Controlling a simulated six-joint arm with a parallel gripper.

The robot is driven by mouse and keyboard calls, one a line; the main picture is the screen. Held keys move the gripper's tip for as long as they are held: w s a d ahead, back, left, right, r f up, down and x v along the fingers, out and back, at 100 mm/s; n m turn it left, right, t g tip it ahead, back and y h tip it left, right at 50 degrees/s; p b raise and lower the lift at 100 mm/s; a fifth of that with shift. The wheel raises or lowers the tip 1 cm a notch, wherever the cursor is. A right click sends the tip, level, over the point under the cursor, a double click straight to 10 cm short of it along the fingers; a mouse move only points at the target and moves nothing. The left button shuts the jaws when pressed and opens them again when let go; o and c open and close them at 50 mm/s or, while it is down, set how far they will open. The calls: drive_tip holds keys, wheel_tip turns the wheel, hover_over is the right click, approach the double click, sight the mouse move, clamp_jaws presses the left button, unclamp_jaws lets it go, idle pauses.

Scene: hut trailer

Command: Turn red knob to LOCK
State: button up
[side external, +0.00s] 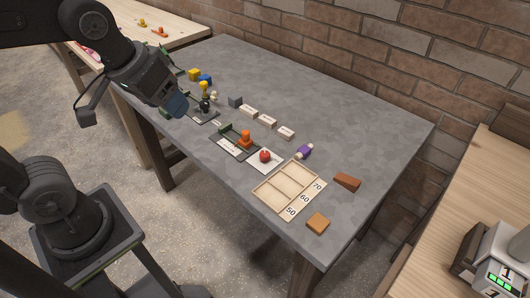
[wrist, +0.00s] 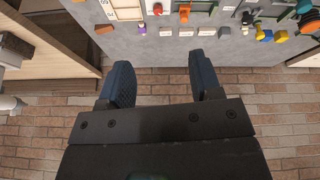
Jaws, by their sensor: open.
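A small round red knob (side external: 265,156) sits on a white plate (side external: 270,165) in the middle of the grey table; any lettering on the plate is too small to read. The knob also shows near the top edge of the wrist view (wrist: 157,9). An orange-red upright piece (side external: 245,139) stands on a dark plate just left of the knob. My gripper (wrist: 160,82) is open and empty, its two blue-grey fingers apart. In the side view my gripper (side external: 178,104) is above the table's left part, up and left of the knob and not touching it.
A wooden tray (side external: 273,205) marked 50, 60, 70, an orange block (side external: 318,223), a brown block (side external: 347,182) and a purple piece (side external: 304,152) lie near the knob. A brick wall (side external: 400,50) backs the table, whose far right is clear.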

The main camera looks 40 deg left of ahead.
drive_tip(key=w+f+n+g, duration=0.1)
drive_tip(key=w+n+g, duration=0.1)
drive_tip(key=w+n, duration=0.5)
drive_tip(key=n+g, duration=0.3)
drive_tip(key=n, duration=0.3)
hover_over(265, 153)
wheel_tip(265, 153, down, 14)
wheel_tip(265, 153, down, 14)
drive_tip(key=shift+s+f, duration=0.1)
drive_tip(key=shift+f, duration=0.1)
drive_tip(key=shift+c, duration=0.4)
drive_tip(key=c, duration=0.9)
drive_tip(key=shift+o, duration=0.2)
